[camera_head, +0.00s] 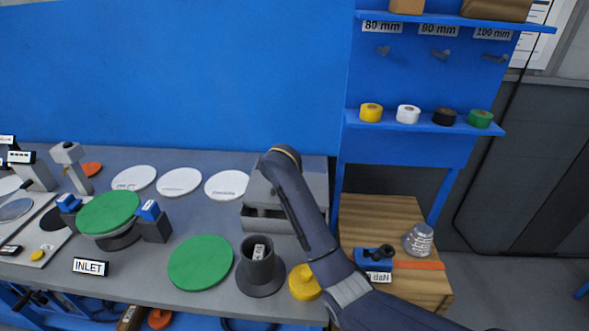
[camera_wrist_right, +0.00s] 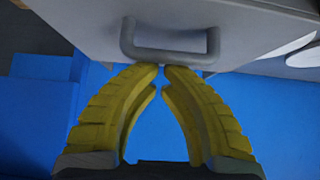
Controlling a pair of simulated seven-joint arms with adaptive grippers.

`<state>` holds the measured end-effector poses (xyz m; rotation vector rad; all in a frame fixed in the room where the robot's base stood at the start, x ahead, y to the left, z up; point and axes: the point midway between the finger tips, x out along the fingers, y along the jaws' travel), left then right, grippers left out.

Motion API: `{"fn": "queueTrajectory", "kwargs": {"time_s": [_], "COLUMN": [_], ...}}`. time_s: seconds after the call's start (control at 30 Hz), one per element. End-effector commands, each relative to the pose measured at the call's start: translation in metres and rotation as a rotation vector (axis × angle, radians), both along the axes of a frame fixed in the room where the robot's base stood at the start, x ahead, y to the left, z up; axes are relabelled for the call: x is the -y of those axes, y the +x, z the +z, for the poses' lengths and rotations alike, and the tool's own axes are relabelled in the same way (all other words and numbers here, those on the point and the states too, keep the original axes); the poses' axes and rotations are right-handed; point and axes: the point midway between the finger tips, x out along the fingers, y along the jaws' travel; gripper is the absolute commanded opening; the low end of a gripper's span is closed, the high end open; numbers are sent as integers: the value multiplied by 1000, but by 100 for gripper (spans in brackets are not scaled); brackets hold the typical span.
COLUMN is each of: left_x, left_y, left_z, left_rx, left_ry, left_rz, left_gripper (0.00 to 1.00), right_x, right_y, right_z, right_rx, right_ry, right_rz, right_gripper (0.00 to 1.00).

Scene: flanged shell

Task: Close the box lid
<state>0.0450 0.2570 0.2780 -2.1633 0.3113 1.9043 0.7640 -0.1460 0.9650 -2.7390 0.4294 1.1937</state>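The grey box (camera_head: 256,224) stands on the bench, right of centre in the head view, partly covered by my right arm. A dark gap shows along its front under the upper grey part (camera_head: 258,194), which looks like the lid. How far the lid is open I cannot tell. In the right wrist view a grey panel (camera_wrist_right: 90,30) carries a bar handle (camera_wrist_right: 165,54). My right gripper (camera_wrist_right: 161,69) has its yellow fingertips together just below the handle, with nothing between them. Whether they touch the handle is unclear. In the head view this gripper is hidden. My left gripper is not in view.
Left of the box lie white discs (camera_head: 180,182) and a green disc (camera_head: 200,263). A dark flanged cylinder (camera_head: 258,265) and a yellow round part (camera_head: 304,283) stand in front of it. A wooden stand (camera_head: 380,211) with a blue tool is at right.

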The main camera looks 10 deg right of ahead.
Motion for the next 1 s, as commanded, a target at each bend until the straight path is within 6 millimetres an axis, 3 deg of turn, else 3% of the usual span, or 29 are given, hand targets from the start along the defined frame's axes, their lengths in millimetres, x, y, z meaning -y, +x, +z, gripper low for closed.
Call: {"fn": "queueTrajectory", "kwargs": {"time_s": [0.1, 0.33, 1.0], "left_x": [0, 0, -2], "left_y": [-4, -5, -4], "left_z": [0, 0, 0], "left_rx": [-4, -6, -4], "left_ry": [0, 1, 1], "left_rz": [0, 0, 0], "left_gripper": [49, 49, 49], "right_x": [-8, -14, -15], "right_y": [-20, -40, -44], "right_z": [-1, -1, -1], "right_rx": [-1, -1, -3], "right_ry": [6, 3, 0], "right_rz": [2, 1, 3], "right_gripper": [0, 0, 0]}}
